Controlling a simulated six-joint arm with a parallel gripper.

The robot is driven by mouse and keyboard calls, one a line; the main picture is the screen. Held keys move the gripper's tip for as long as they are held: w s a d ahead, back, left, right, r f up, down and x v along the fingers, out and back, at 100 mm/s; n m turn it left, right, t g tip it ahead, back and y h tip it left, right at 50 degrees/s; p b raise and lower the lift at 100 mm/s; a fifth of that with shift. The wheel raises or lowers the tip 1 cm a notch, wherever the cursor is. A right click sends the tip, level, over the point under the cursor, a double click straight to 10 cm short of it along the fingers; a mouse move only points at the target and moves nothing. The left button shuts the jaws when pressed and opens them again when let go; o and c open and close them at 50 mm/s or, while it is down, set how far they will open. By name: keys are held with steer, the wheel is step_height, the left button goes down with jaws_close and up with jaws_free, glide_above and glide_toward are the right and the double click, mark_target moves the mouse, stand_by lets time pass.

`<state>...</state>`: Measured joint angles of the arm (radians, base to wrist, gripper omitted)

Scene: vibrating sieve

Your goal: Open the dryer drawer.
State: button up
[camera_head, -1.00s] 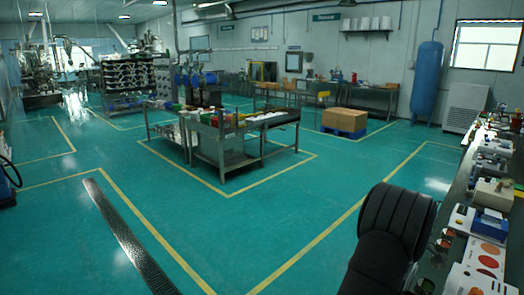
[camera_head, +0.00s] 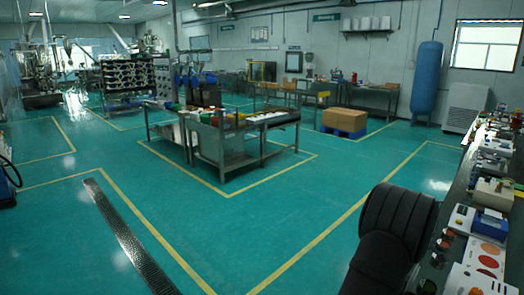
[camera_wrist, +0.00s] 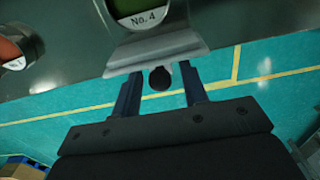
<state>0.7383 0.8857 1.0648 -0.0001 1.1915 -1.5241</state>
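In the wrist view my gripper (camera_wrist: 160,80) has its two dark blue fingers apart. A small dark round knob (camera_wrist: 160,78) shows between them, below the lip of a grey metal plate (camera_wrist: 160,48). I cannot tell whether the fingers touch the knob. In the head view my gripper is not visible; only my dark arm shows at lower right.
In the wrist view an orange round label (camera_wrist: 10,50) sits at left on the dark surface. In the head view a crowded bench (camera_head: 462,185) runs along the right. A steel table (camera_head: 225,145) stands mid-room, and open green floor lies between.

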steer(key=shift+r, duration=3.8)
steer(key=shift+f, duration=0.1)
step_height(320, 180, down, 8)
steer(key=shift+r, duration=0.2)
steer(key=shift+f, duration=0.15)
steer(key=shift+w+a, duration=0.2)
